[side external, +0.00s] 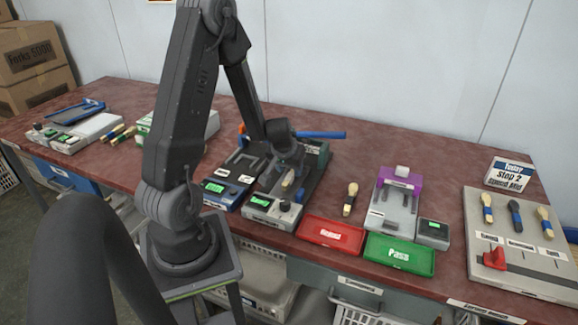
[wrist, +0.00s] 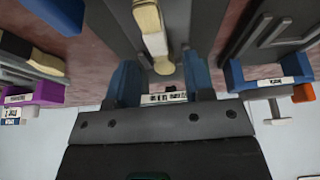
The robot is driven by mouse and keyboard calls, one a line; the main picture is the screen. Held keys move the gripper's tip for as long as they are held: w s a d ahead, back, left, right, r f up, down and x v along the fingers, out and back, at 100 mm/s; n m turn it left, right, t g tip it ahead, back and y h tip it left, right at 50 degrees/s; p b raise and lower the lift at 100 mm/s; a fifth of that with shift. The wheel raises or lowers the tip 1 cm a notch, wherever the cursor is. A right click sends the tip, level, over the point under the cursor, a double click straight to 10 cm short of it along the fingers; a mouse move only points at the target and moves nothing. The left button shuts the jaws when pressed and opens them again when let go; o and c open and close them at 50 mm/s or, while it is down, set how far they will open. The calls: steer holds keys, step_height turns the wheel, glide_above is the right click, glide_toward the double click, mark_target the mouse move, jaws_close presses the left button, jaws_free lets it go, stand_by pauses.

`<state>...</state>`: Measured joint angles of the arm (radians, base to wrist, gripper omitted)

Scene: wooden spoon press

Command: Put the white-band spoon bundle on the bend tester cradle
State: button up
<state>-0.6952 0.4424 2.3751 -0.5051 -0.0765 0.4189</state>
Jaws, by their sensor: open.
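A pale wooden spoon bundle with a white band (wrist: 153,32) lies on a dark grey fixture in the wrist view, its rounded end between my fingers. It shows small under my gripper in the side external view (side external: 288,180). My gripper (wrist: 162,82) is open, a blue finger on either side of the bundle's end; I cannot tell whether either touches it. The side external view shows my gripper (side external: 287,158) low over the grey fixture with a green display (side external: 271,208). A purple-topped device (side external: 398,182) stands to the right. The labels are too small to tell which is the bend tester.
The red Reject tray (side external: 331,235) and green Pass tray (side external: 400,255) sit at the front edge. A grey board (side external: 480,215) with several bundles is at right. A blue-ended device (side external: 232,188) stands close left.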

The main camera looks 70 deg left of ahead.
steer(key=shift+s+d+r, duration=0.1)
steer(key=shift+d+r, duration=0.15)
steer(key=shift+r, duration=0.4)
steer(key=w+d+r+m+t+h, duration=0.25)
steer(key=d+r+m, duration=0.25)
steer(key=d+r, duration=0.95)
steer(key=s+d+r+m, duration=0.4)
steer(key=s+d+r, duration=0.4)
steer(key=s+d, duration=0.3)
steer(key=shift+s+d+r+h, duration=0.2)
steer(key=shift+s+h, duration=0.15)
steer(key=shift+s, duration=0.85)
